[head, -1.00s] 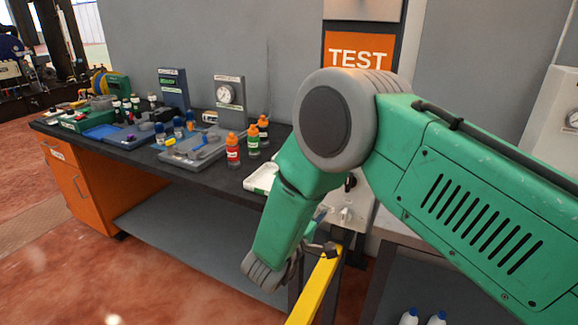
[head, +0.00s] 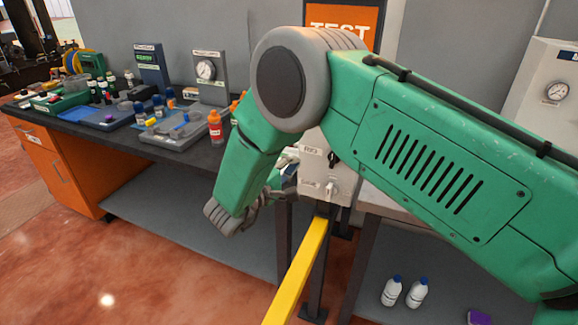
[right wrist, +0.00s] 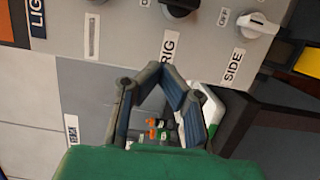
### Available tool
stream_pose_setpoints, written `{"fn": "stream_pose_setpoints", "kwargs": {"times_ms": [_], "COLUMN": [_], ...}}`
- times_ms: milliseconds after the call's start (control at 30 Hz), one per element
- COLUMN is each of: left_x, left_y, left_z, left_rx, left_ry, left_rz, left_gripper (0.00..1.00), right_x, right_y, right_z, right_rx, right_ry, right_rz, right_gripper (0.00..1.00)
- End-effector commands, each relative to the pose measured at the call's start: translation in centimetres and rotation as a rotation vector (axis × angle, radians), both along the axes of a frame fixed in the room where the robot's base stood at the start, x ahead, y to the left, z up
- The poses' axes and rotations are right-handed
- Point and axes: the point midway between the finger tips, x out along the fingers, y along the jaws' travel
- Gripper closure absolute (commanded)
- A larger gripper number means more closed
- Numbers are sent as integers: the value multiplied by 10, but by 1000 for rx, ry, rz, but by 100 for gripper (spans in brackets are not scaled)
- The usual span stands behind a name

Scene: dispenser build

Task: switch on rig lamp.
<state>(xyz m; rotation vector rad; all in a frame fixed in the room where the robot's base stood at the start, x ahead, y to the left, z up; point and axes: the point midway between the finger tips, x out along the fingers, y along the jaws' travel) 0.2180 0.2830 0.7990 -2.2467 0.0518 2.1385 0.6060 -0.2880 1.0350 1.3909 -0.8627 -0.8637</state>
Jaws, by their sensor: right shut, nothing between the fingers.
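The grey control panel (head: 313,190) stands beside the bench, under an orange TEST sign. In the right wrist view a black knob (right wrist: 178,5) sits above the label RIG (right wrist: 169,47), partly cut off by the top edge. A white knob (right wrist: 258,24) with the label SIDE is to its right. Both the black knob (head: 333,158) and the white knob (head: 331,188) also show in the head view. My right gripper (right wrist: 163,68) is shut and empty, with its tips in front of the panel, below the RIG label in the wrist picture and apart from both knobs. My left gripper is out of view.
A yellow bar (head: 300,268) runs low in front of the panel. The dark bench (head: 95,135) at the left holds bottles, trays and gauges. Two white bottles (head: 404,292) stand low at the right. My green right arm covers much of the middle.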

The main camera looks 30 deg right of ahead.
Motion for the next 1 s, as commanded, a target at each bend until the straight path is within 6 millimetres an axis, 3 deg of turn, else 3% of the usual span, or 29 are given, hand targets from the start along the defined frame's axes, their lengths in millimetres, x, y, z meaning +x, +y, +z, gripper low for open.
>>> {"fn": "stream_pose_setpoints", "kwargs": {"times_ms": [267,400,600,1000], "left_x": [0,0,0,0], "left_y": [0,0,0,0], "left_z": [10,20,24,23], "left_rx": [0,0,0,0], "left_ry": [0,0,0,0], "left_rz": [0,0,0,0], "left_gripper": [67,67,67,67], "right_x": [26,8,-3,-5], "right_y": [-55,-67,-77,-78], "right_z": [2,3,1,1], "right_rx": [-1,-2,-1,0], "right_ry": [0,4,0,-1], "right_rz": [-2,0,0,0], "right_gripper": [100,100,100,100]}}
